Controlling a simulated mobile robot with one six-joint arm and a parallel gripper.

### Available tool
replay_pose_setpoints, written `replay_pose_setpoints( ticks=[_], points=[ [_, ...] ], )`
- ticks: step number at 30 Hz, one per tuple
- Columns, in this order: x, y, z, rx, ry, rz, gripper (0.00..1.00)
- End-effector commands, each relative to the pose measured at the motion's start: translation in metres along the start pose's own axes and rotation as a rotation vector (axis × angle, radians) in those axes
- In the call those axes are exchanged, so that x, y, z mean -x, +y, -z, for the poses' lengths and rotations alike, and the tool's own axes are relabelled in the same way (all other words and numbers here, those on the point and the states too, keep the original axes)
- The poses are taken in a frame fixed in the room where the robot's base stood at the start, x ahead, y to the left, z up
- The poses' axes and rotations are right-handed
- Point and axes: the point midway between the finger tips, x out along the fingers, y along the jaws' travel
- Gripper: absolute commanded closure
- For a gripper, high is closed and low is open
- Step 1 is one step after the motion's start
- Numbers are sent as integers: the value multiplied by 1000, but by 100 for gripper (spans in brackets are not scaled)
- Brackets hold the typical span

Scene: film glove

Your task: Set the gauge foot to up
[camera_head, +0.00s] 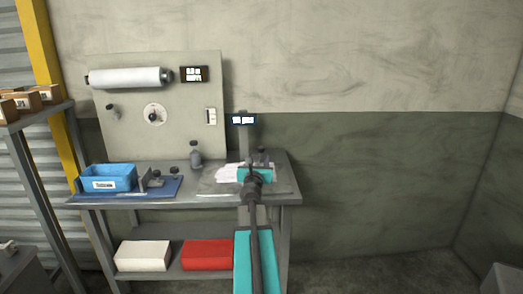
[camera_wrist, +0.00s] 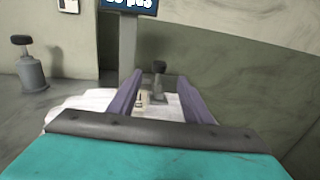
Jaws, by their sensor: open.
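The gauge is a grey post (camera_head: 244,143) with a small lit display (camera_head: 243,119) at the back right of the bench. In the wrist view the post (camera_wrist: 127,48) and display (camera_wrist: 130,4) are cut off at the top. A short grey lever with a dark knob (camera_wrist: 159,67) stands beside the post's base; I cannot tell for sure that it is the foot control. My gripper (camera_wrist: 160,80) is open, its purple fingers either side of the lever in the picture, with no contact visible. White sheet material (camera_wrist: 90,105) lies under the fingers. The foot itself is not clearly visible.
A grey bottle with a dark cap (camera_head: 195,156) stands left of the post. A blue bin (camera_head: 107,176) sits at the bench's left. Behind is a panel (camera_head: 135,138) with a white roll (camera_head: 125,78) and dial (camera_head: 154,114). The wall right of the bench is bare.

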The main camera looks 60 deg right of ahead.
Motion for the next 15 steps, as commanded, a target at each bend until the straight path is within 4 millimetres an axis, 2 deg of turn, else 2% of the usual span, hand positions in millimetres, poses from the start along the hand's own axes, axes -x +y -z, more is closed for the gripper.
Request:
replay_pose_setpoints(
  ticks=[15],
  points=[
    [-45, -1, 0, 0, 0, 1, 55]
  ],
)
